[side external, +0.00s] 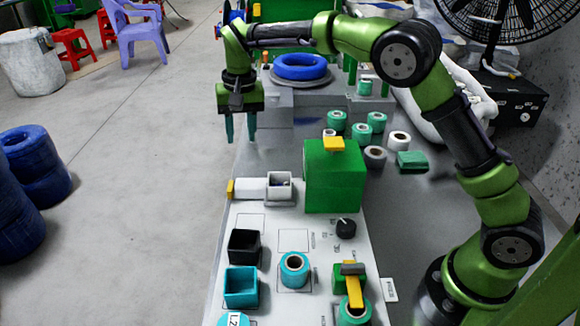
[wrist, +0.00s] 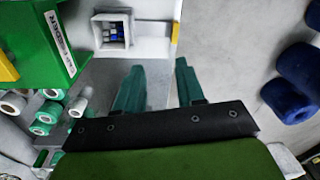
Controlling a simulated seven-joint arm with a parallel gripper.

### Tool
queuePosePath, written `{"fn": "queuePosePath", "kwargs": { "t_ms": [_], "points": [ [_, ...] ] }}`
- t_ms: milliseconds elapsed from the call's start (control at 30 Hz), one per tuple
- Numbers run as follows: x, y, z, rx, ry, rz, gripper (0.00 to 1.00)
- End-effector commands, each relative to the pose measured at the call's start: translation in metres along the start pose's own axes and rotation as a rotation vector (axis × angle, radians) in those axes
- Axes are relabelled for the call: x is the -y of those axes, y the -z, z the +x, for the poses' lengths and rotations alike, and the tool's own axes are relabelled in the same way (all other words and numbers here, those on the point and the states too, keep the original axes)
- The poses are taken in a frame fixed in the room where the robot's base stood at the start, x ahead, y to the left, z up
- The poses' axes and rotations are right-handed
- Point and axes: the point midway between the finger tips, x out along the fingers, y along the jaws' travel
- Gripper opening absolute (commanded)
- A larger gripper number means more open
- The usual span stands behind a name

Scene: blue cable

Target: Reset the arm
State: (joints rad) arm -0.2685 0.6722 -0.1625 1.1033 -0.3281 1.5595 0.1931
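My gripper (side external: 240,127) hangs from my green arm with its two teal fingers pointing down, above the left edge of the grey bench. The fingers stand apart with nothing between them. In the wrist view the open fingers (wrist: 163,85) also show empty. The blue cable coil (side external: 300,67) lies on a round grey turntable (side external: 318,82) at the back of the bench, behind and to the right of my gripper and apart from it.
A green box (side external: 335,178) with a yellow top part stands mid-bench. A white square holder (side external: 279,188) is beside it. Several teal and white rolls (side external: 376,122) stand to the right. Teal and black bins (side external: 241,287) sit in front. Blue drums (side external: 35,165) stand on the floor at left.

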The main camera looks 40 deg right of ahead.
Motion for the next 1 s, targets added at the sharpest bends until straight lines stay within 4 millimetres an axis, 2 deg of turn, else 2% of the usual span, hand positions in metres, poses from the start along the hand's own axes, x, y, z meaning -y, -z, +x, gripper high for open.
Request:
{"fn": "queuePosePath", "kwargs": {
  "t_ms": [33, 200, 400, 533, 700, 833, 1000],
  "points": [
    [-0.013, -0.009, -0.014, -0.009, 0.031, -0.024, 0.38],
    [-0.057, -0.045, -0.046, -0.06, 0.128, -0.103, 0.38],
    [-0.107, -0.101, -0.071, -0.151, 0.226, -0.171, 0.38],
    [-0.139, -0.14, -0.076, -0.224, 0.276, -0.199, 0.38],
    [-0.176, -0.186, -0.073, -0.322, 0.323, -0.213, 0.38],
    [-0.193, -0.208, -0.071, -0.378, 0.347, -0.202, 0.38],
    [-0.201, -0.214, -0.083, -0.441, 0.37, -0.191, 0.38]
  ]
}}
